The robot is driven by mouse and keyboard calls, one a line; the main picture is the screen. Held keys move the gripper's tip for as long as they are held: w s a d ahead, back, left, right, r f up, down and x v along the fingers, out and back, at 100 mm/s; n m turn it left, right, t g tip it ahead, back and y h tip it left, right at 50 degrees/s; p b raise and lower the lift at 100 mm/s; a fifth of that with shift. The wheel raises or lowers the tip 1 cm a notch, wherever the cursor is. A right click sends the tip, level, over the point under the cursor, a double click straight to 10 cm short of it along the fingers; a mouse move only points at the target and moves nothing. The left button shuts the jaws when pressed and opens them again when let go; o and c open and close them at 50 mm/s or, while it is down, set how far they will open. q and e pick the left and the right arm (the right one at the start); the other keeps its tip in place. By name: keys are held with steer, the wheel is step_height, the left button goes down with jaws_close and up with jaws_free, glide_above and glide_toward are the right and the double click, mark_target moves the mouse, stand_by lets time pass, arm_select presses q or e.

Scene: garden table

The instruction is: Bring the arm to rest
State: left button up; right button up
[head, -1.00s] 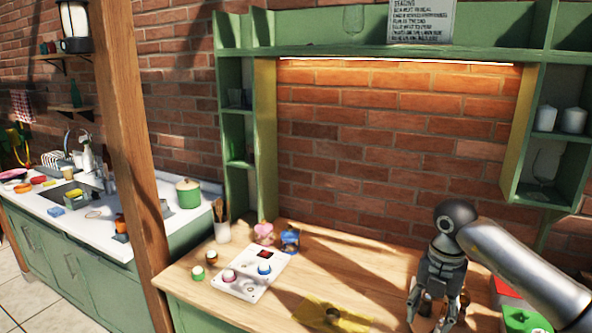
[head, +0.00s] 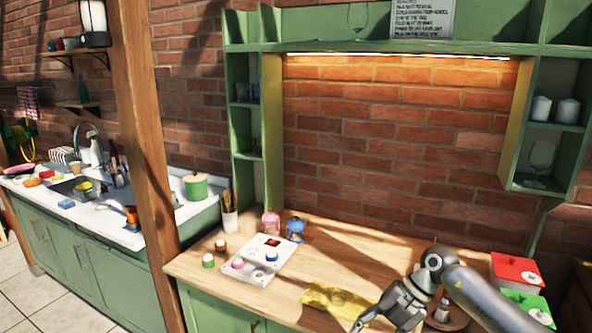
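My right arm comes in from the right, over the front right of the wooden table (head: 390,255). Its gripper (head: 385,322) hangs low at the front edge of the picture, tilted down and to the left. Its fingers look spread, with nothing visible between them, though the lowest part is close to the picture's bottom edge. A small jar (head: 442,310) stands just right of the gripper, partly hidden by my arm. My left gripper is not in view.
A crumpled yellow cloth (head: 325,297) lies left of the gripper. Red (head: 517,268) and green (head: 530,304) boxes are at right. The table's back middle is clear.

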steer(key=w+a+f+m+t+y+b, duration=0.2)
steer(key=a+f+m+t+y, duration=0.2)
steer(key=f, duration=0.3)
steer(key=w+a+f+m+t+y+b, duration=0.1)
steer(key=a+f+m+t+y, duration=0.3)
steer(key=f, duration=0.4)
steer(key=s+d+f+m+t+h+b, duration=0.1)
steer(key=s+d+f+m+t+h, duration=0.2)
steer(key=f, duration=0.4)
steer(key=s+d+f+m+h+b, duration=0.1)
steer(key=d+f+m+h, duration=0.15)
steer(key=f+m, duration=0.4)
steer(key=s+d+f+m+t+h, duration=0.2)
steer(key=d+f+h, duration=0.15)
steer(key=f, duration=0.45)
steer(key=s+d+f+m+g+h+b, duration=0.1)
steer(key=s+d+f+m+g+h, duration=0.15)
steer(key=s+f, duration=0.65)
steer(key=s+d+f+m+g+h+b, duration=0.15)
steer(key=s+d+f, duration=0.25)
steer(key=s+f, duration=0.4)
steer(key=s+f+m+g+h, duration=0.1)
steer(key=s+f, duration=0.4)
steer(key=s, duration=0.9)
steer(key=s+f+m+g, duration=0.3)
steer(key=s+f+g, duration=0.2)
steer(key=s, duration=0.9)
steer(key=shift+d+g+h, duration=0.3)
steer(key=shift+g+h, duration=0.1)
steer(key=shift+g, duration=0.1)
